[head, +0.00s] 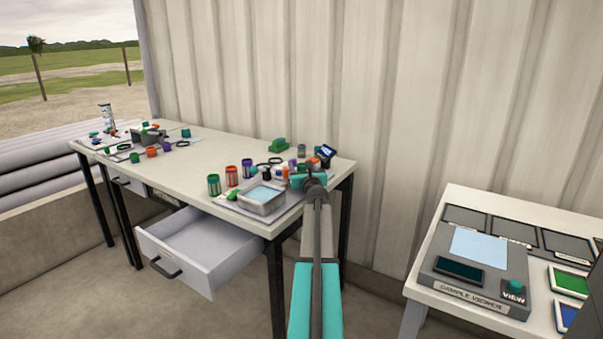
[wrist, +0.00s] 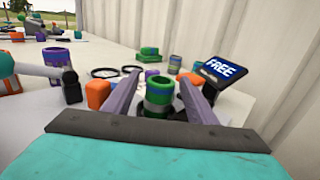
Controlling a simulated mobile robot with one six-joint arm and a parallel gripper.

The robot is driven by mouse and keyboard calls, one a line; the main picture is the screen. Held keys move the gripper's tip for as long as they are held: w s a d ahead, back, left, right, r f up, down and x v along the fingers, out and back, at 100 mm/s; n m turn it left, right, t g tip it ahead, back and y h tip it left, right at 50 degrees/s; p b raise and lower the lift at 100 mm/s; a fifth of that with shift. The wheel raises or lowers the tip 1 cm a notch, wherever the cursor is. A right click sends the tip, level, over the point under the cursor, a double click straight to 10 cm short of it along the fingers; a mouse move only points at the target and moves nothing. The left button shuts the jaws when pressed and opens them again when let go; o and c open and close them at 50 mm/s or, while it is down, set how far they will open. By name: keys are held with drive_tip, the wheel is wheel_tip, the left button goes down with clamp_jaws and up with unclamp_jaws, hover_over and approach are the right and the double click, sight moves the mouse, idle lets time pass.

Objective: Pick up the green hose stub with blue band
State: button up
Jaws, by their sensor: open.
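In the head view my gripper (head: 315,181) is over the right end of the long table, and I cannot make out this stub there.
A blue FREE sign (wrist: 222,68) stands close to the right finger. An orange piece (wrist: 99,93) is left of the left finger. Black rings (wrist: 104,72) and a green block (wrist: 149,53) lie behind. A grey tray (head: 262,207) and open drawer (head: 200,250) are at the table (head: 225,143).

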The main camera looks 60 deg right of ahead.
sight(302, 164)
drive_tip(key=c, duration=1.2)
drive_tip(key=shift+o, duration=0.2)
drive_tip(key=shift+r, duration=0.15)
drive_tip(key=shift+r+p, duration=0.75)
drive_tip(key=shift+r, duration=0.45)
drive_tip(key=shift+r+p, duration=0.3)
drive_tip(key=shift+r, duration=0.25)
drive_tip(key=w+a+r+p+v, duration=0.1)
drive_tip(key=v, duration=1.5)
drive_tip(key=shift+r, duration=0.15)
